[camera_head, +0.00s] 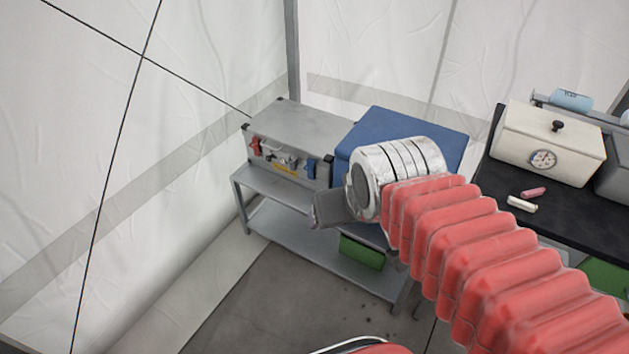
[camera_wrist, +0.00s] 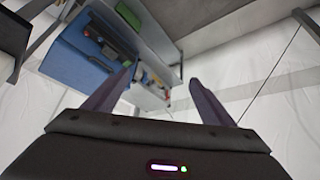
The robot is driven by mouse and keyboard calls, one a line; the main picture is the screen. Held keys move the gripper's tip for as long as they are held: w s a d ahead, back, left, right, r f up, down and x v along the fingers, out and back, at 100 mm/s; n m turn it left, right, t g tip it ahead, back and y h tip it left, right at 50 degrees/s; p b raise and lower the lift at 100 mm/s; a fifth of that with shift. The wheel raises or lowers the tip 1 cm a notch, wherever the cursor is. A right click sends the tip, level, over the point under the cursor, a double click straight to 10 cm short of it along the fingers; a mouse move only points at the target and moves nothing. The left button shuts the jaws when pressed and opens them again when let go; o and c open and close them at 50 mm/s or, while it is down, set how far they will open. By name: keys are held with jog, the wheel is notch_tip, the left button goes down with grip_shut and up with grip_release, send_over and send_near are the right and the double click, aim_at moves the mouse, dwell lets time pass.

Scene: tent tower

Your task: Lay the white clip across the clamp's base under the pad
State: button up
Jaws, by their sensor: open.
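A small white piece (camera_head: 522,204), possibly the white clip, lies on the black worktop at the right in the head view, beside a pink piece (camera_head: 533,192). A metal fitting (camera_head: 284,158) sits on the front of a grey case, between red and blue parts; I cannot tell whether it is the clamp, and no pad can be made out. My gripper (camera_head: 330,207) is in front of the blue box, far left of the white piece. In the wrist view my gripper (camera_wrist: 163,95) is open, with nothing seen between its fingers.
The grey case (camera_head: 303,126) and blue box (camera_head: 402,128) stand on a metal shelf table (camera_head: 275,187). A green bin (camera_head: 362,251) is below. A cream box with a dial (camera_head: 548,143) stands on the black worktop (camera_head: 502,178). White tent walls close in the left and back.

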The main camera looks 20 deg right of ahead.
jog(key=s+a, duration=0.1)
jog(key=s, duration=0.1)
jog(key=s+a, duration=0.1)
jog(key=shift+a+r+n+g+y, duration=0.25)
jog(key=shift+a+n+g+y, duration=0.05)
jog(key=shift+a, duration=0.05)
jog(key=shift+o, duration=0.5)
